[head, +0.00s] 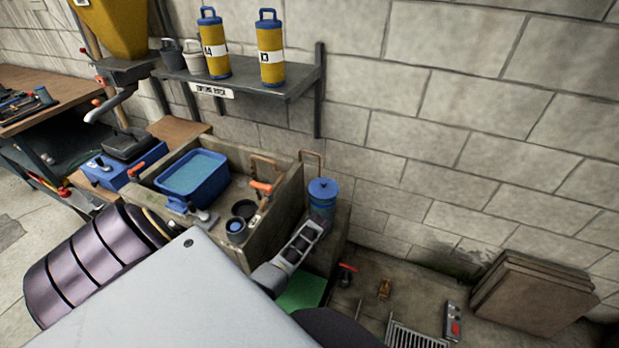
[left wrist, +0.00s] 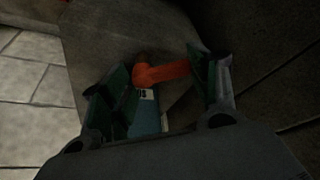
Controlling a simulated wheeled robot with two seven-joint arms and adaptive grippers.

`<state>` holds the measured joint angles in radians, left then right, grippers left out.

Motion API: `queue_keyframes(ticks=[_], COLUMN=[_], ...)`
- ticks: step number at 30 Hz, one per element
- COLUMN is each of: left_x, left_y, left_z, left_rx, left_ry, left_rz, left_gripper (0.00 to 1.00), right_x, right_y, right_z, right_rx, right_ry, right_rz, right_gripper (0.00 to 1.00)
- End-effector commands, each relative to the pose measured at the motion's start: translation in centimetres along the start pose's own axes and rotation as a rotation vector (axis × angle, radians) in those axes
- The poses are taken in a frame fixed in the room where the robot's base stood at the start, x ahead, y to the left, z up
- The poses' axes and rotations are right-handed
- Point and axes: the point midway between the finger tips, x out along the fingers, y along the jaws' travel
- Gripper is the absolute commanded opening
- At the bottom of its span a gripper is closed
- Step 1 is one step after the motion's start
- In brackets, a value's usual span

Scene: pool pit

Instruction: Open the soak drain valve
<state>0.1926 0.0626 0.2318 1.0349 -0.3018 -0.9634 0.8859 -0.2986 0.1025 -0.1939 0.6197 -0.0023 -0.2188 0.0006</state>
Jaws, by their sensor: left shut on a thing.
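In the left wrist view, my left gripper (left wrist: 160,92) is shut on an orange-red handle (left wrist: 163,73), which lies across between its two green-padded fingers. A brown-grey panel lies behind the handle. A blue surface with a small white label shows just below it. That view shows an orange handle (head: 262,187) at the grey basin (head: 280,208), another orange handle (head: 136,169) by a blue box, and a red handle (head: 347,268) low by the floor. I cannot tell which one is held.
A blue tub (head: 190,200) of water and small dark cups (head: 243,208) are in the basin. A blue canister (head: 322,197) stands beside it. A shelf (head: 290,88) with yellow cylinders hangs above. Brown slabs (head: 535,292) lean at the right wall, near a floor grate (head: 413,337).

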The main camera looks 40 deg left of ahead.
Motion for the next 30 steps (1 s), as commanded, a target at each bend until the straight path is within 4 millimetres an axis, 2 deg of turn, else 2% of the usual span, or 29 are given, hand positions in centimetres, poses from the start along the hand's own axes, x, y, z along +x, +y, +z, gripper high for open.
queue_keyframes(ticks=[6,7,9,11,12,15,19,24,30], left_x=[0.0,0.0,0.0,0.0,0.0,0.1,0.2,0.2,0.1], left_y=[0.3,0.3,0.3,0.4,0.3,-0.1,-0.5,-0.2,0.1], left_z=[0.4,0.4,0.5,0.6,0.7,0.7,0.9,0.9,0.9], left_rx=[-0.150,-0.172,-0.223,-0.266,-0.288,-0.310,-0.307,-0.305,-0.304], left_ry=[-0.001,-0.001,0.000,-0.001,-0.001,-0.002,-0.003,-0.004,-0.004], left_rz=[-0.063,-0.072,-0.094,-0.112,-0.123,-0.140,-0.146,-0.141,-0.135], left_gripper=[0.36,0.32,0.31,0.24,0.16,0.01,0.00,0.20,0.46], right_x=[0.5,0.6,0.9,1.2,1.3,1.3,1.2,1.2,1.2], right_y=[0.5,0.6,0.7,0.9,1.1,1.7,2.4,2.9,1.9], right_z=[-0.8,-0.9,-1.1,-1.3,-1.4,-1.6,-1.7,-1.3,-0.2], right_rx=[-0.001,-0.001,-0.001,-0.001,-0.002,-0.003,-0.005,-0.006,-0.004], right_ry=[0.009,0.011,0.014,0.017,0.018,0.021,0.022,0.017,0.006], right_rz=[0.005,0.006,0.008,0.010,0.012,0.018,0.025,0.030,0.020], right_gripper=[0.00,0.00,0.00,0.00,0.00,0.00,0.00,0.00,0.00])
